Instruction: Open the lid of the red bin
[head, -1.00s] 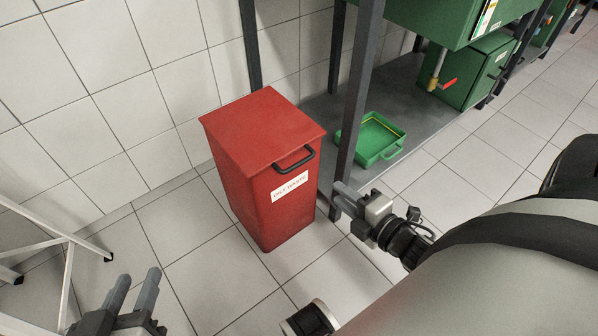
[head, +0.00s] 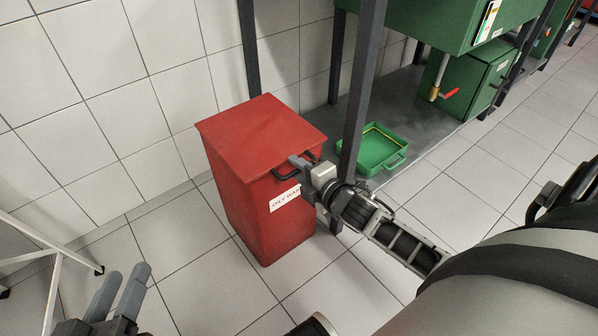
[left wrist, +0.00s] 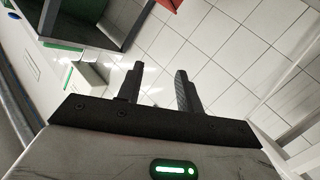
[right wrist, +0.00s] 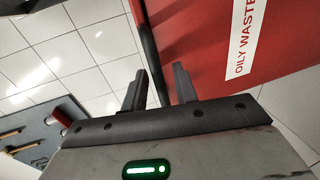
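The red bin (head: 250,205) stands on the tiled floor with its flat red lid (head: 262,135) closed. A black bar handle (head: 283,175) is at the lid's front edge, partly hidden by my right gripper (head: 299,163). The right gripper's fingers are at the handle's right end. In the right wrist view, the fingers (right wrist: 160,88) are apart, with the dark handle (right wrist: 147,38) running down towards the gap; contact cannot be told. My left gripper (head: 122,288) is open and empty, low at the left, away from the bin. It shows open in the left wrist view (left wrist: 160,85).
A dark shelf post (head: 362,90) stands just right of the bin, close to my right gripper. A green tray (head: 396,163) lies on the low grey shelf behind it. White metal legs (head: 52,290) stand at the left. Tiled floor before the bin is clear.

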